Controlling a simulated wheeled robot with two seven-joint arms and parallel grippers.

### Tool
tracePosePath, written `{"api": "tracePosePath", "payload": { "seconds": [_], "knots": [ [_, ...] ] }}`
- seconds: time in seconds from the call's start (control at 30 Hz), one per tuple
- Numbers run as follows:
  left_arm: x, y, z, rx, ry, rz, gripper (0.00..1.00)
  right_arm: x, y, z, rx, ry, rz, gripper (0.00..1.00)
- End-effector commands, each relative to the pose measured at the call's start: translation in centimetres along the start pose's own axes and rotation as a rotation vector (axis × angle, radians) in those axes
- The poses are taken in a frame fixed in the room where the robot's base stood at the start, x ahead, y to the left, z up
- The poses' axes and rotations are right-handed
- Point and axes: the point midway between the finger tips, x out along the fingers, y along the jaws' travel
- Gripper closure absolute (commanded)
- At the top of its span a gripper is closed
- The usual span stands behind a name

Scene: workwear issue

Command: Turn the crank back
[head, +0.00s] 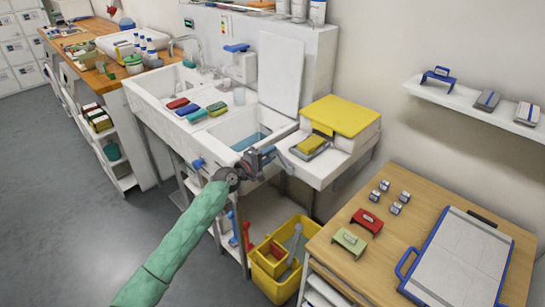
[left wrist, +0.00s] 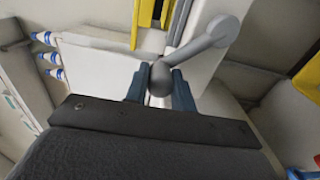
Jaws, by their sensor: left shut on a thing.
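The grey crank (left wrist: 192,45) shows in the left wrist view, with a round hub at its upper right end and a rounded knob (left wrist: 160,80) at its lower end. My left gripper (left wrist: 160,88) has its two blue fingers shut on this knob, one on each side. In the head view my left gripper (head: 264,156) is at the front edge of the sink unit, by the right basin. The crank's grey arm (head: 287,163) shows just right of the fingers, partly hidden by them. My right gripper is not in view.
A white box with a yellow top (head: 345,114) stands right of the sink basin (head: 232,127). A yellow bucket (head: 270,285) is on the floor below. A wooden table (head: 408,207) with a blue-edged board (head: 458,255) is at the right. The floor at left is clear.

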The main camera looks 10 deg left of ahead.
Motion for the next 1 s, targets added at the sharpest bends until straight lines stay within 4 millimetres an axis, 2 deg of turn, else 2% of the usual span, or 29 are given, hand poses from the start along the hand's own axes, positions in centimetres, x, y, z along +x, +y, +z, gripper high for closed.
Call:
{"api": "tracePosePath", "payload": {
  "seconds": [0.37,0.9,0.93,1.0],
  "knots": [
    [0.1,-0.9,-0.8,-0.153,-0.002,0.002,1.00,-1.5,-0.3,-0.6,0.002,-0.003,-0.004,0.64],
    [0.1,-1.0,-0.9,-0.175,-0.003,0.002,1.00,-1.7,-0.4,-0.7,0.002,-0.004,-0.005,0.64],
    [0.1,-1.0,-0.9,-0.175,-0.003,0.002,0.69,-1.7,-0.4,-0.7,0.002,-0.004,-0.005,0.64],
    [0.1,-1.0,-0.9,-0.175,-0.003,0.002,0.56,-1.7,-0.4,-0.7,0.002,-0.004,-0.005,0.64]
  ]
}}
